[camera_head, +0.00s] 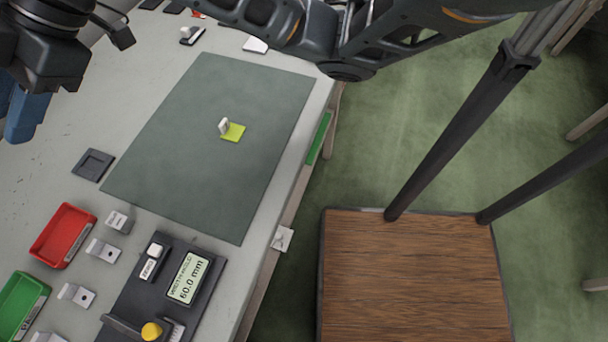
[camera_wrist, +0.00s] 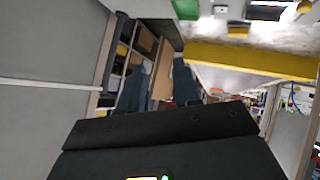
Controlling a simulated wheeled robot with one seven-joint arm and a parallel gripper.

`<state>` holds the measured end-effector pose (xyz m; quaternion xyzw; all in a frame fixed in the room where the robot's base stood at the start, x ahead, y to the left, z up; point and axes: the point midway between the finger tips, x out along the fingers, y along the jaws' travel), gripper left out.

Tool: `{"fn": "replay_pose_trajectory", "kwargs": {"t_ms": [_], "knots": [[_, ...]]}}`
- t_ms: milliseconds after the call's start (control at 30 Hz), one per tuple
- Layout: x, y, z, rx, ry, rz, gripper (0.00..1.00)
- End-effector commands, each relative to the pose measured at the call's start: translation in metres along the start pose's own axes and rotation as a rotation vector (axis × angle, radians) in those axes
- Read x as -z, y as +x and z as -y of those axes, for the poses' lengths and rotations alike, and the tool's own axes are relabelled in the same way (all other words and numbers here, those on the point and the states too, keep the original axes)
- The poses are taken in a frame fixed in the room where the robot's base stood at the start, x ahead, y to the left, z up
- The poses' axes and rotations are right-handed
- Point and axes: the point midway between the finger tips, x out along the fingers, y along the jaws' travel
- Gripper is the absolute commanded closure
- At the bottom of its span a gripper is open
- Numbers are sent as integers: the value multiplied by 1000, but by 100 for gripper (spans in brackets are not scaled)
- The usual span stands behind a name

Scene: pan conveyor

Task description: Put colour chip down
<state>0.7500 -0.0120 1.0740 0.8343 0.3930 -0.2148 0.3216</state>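The colour chip is a yellow-green square (camera_head: 233,132) with a small white upright tab at its left edge. It lies on the dark green mat (camera_head: 190,165) in the head view, right of the mat's middle. My gripper shows in the head view as a blue finger (camera_head: 26,117) at the upper left edge, well left of the chip and apart from it. In the wrist view its two dark blue fingers (camera_wrist: 163,78) stand apart with nothing between them. The chip does not show in the wrist view.
Left of the mat lies a flat black square holder (camera_head: 94,165). At lower left are a red bin (camera_head: 64,236), a green bin (camera_head: 22,305), several metal brackets (camera_head: 104,250) and a gauge reading 60.0 mm (camera_head: 188,278). A wood-topped stand (camera_head: 415,280) is right of the table.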

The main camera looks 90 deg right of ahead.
Motion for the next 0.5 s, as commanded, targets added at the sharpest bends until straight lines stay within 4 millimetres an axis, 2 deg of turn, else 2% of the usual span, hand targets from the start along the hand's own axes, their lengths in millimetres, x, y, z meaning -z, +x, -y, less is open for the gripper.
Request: {"fn": "replay_pose_trajectory", "kwargs": {"t_ms": [33, 200, 333, 500], "knots": [[26, 9, -2, -40, 37, -95, 67], [87, 17, -15, -181, 192, -354, 67], [113, 18, -19, -273, 340, -514, 67], [119, 20, -13, -382, 553, -660, 67]]}}
